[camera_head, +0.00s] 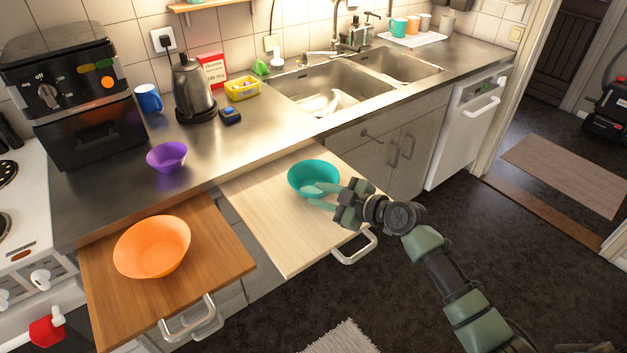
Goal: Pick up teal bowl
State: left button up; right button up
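The teal bowl (302,179) stands upright on the pale pull-out board (270,225), near its right side. My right gripper (320,196) comes in from the right at the bowl's near right rim. Its fingers are apart: one reaches over the inside of the bowl, the other lies lower, outside the wall. The rim appears to lie between them, with a gap showing. I cannot tell whether either finger touches the bowl. The fingers hide part of the near right rim. My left gripper is not in view.
An orange bowl (152,247) sits on the darker pull-out board (235,262) at left. A purple bowl (167,156), kettle (191,90) and blue mug (148,98) stand on the counter behind. The pale board's handle (355,248) sticks out below my gripper. The sink (330,88) is behind.

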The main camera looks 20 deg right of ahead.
aim_at(304, 192)
jog(key=shift+w+a+p, duration=0.3)
jog(key=shift+w+a, duration=0.1)
jog(key=shift+a, duration=0.15)
jog(key=x, duration=0.3)
jog(key=shift+s+f+p, duration=0.1)
jog(key=shift+f+p, duration=0.2)
jog(key=shift+p, duration=0.1)
jog(key=shift+w+a+f, duration=0.3)
jog(key=shift+w, duration=0.15)
grip_shut()
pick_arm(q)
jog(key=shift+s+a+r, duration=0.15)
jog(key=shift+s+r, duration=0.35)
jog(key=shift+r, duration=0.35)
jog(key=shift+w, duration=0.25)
pick_arm(e)
jog(key=shift+s+f, duration=0.1)
jog(key=shift+f, duration=0.05)
